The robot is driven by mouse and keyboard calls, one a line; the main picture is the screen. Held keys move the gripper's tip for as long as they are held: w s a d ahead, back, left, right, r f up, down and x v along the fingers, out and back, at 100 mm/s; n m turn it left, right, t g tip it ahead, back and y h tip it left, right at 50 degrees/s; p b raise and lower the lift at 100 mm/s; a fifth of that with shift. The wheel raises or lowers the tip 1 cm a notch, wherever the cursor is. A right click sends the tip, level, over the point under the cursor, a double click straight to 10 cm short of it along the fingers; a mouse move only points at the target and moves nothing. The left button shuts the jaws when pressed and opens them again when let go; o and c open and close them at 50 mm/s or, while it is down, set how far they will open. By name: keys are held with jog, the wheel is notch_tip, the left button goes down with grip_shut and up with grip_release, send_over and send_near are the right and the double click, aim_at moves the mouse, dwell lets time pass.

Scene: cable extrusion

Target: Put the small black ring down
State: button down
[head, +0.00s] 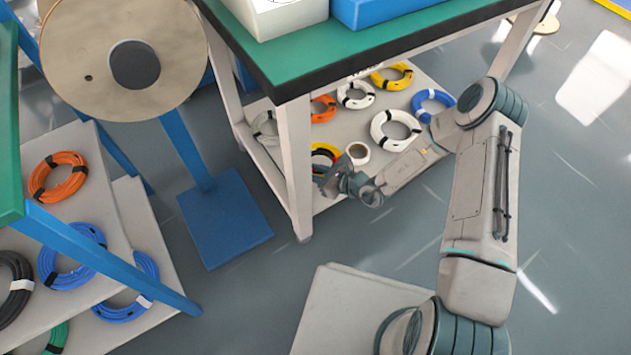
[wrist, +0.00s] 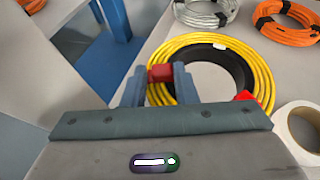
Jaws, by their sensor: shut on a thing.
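The small black ring (wrist: 238,68), with a white tag, shows in the wrist view inside a yellow coil (wrist: 267,85). The two look nearly concentric, and I cannot tell whether the ring rests on the shelf or on the coil. My gripper (wrist: 160,78) is shut at the left side of both, with a red band between its fingers; the exact contact on the ring is hidden. In the head view my gripper (head: 335,183) is low at the table's lower shelf, beside the yellow coil (head: 322,148).
A white tape roll (head: 357,152) stands close to the right of the coil. Several white, orange, yellow and blue coils lie on the same shelf (head: 345,125). A table leg (head: 296,165) stands just left of my gripper, and the green tabletop (head: 380,42) is above.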

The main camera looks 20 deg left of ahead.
jog(key=shift+a+f+b, duration=0.15)
jog(key=shift+f+b, duration=1)
jog(key=shift+f, duration=0.85)
jog(key=shift+f, duration=0.1)
jog(key=c, duration=1.1)
grip_release()
jog(key=shift+c, duration=0.2)
